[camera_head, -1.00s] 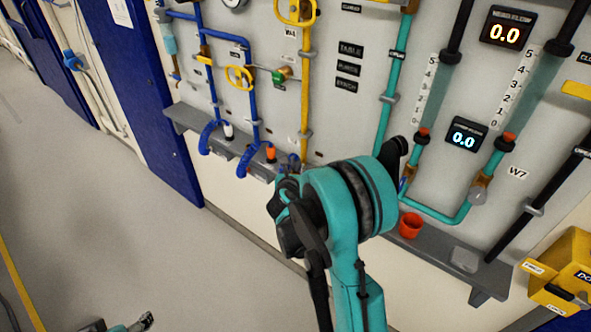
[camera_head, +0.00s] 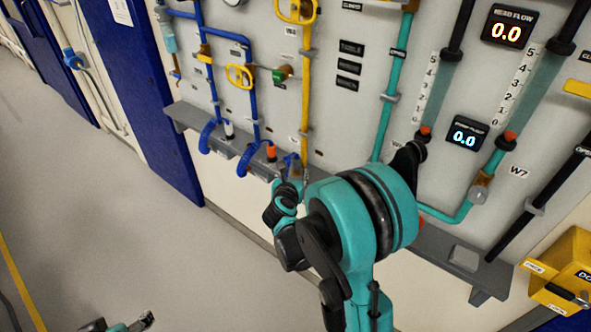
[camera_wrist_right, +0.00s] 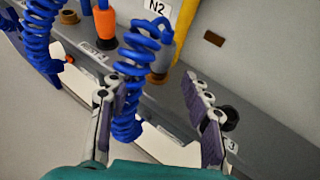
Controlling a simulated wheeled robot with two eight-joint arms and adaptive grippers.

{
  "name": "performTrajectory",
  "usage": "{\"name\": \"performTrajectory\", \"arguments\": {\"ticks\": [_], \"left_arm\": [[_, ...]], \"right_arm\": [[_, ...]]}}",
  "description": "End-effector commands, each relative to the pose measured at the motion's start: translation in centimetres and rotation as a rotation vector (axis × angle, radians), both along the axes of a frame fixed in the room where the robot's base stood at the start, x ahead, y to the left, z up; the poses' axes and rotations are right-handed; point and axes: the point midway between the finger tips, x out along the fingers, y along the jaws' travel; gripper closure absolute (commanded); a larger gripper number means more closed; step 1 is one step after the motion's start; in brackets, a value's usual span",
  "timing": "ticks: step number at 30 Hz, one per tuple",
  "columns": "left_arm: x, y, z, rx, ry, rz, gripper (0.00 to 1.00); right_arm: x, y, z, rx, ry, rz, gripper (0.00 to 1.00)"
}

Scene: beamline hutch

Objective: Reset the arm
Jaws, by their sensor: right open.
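My right arm, teal and black, fills the lower middle of the head view. Its gripper (camera_head: 292,172) is partly seen at the shelf's edge, near a blue coiled hose. In the right wrist view the gripper (camera_wrist_right: 155,98) is open, its two fingers wide apart. The blue coiled hose (camera_wrist_right: 128,125) shows between the fingers; I cannot tell whether they touch it. My left gripper (camera_head: 135,324) only just shows at the bottom left, and its jaws are unclear.
A grey shelf (camera_head: 188,117) runs along the wall panel of pipes and gauges. An orange connector (camera_wrist_right: 103,28) stands on it. A red cup (camera_head: 420,222) is mostly behind my arm. A yellow box (camera_head: 562,270) is at right. The floor at left is clear.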

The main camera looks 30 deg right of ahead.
Motion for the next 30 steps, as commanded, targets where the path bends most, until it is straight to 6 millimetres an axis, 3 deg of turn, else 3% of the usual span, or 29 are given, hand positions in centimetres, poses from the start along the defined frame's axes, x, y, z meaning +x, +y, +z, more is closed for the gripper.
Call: {"name": "performTrajectory", "arguments": {"ticks": [9,20,23,26,27,30], "left_arm": [[0.0,0.0,0.0,0.000,0.000,0.000,0.25],[0.0,0.0,0.0,0.000,0.000,0.000,0.25],[0.0,0.0,0.0,0.000,0.000,0.000,0.25],[0.0,0.0,0.0,0.000,0.000,0.000,0.25],[0.0,0.0,0.0,0.000,0.000,0.000,0.25],[0.0,0.0,0.0,0.000,0.000,0.000,0.25]], "right_arm": [[-4.5,3.6,2.2,0.001,0.000,0.002,0.51],[-5.4,4.3,3.1,-0.020,-0.002,0.012,0.51],[-4.7,4.8,5.7,-0.139,-0.010,0.087,0.51],[-3.7,6.7,10.9,-0.410,-0.012,0.250,0.51],[-3.5,8.1,13.1,-0.554,-0.005,0.336,0.51],[-3.5,13.0,17.4,-0.960,0.042,0.569,0.51]]}}
